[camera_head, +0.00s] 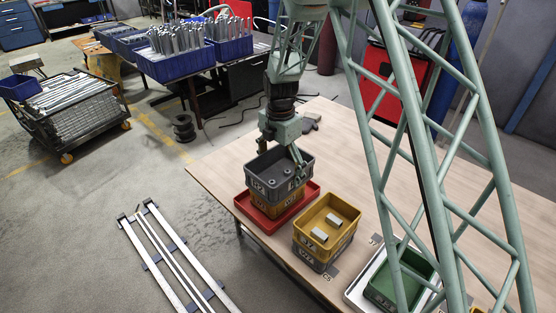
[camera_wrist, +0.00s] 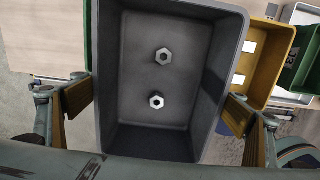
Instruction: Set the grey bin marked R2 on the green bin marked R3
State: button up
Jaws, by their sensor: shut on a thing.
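The grey bin (camera_head: 268,191) is at the top of the stack on the left of the table, right above a yellow bin (camera_head: 268,208); I cannot tell whether they touch. My gripper (camera_head: 280,158) is shut on the grey bin, with a finger at each side. In the wrist view the grey bin (camera_wrist: 150,85) fills the middle, with two hex nuts inside, between the fingers of my gripper (camera_wrist: 165,122). The green bin (camera_head: 381,296) sits in a white tray at the lower right, partly hidden by my lattice arm. Its mark is hard to read.
A red tray (camera_head: 242,205) lies under the left stack. Between it and the green bin stands another yellow bin (camera_head: 312,243) with two light blocks, on a grey bin (camera_head: 309,260).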

aim_at(278, 161)
jog(key=w, duration=0.7)
jog(key=w+a+f, duration=0.1)
jog(key=w, duration=0.3)
jog(key=shift+w+a+p, duration=0.1)
jog(key=shift+p, duration=0.3)
jog(key=shift+w, duration=0.15)
jog(key=shift+w, duration=0.2)
jog(key=shift+f, duration=1.75)
jog(key=shift+f, duration=0.65)
jog(key=o, duration=0.8)
jog(key=shift+r, duration=0.15)
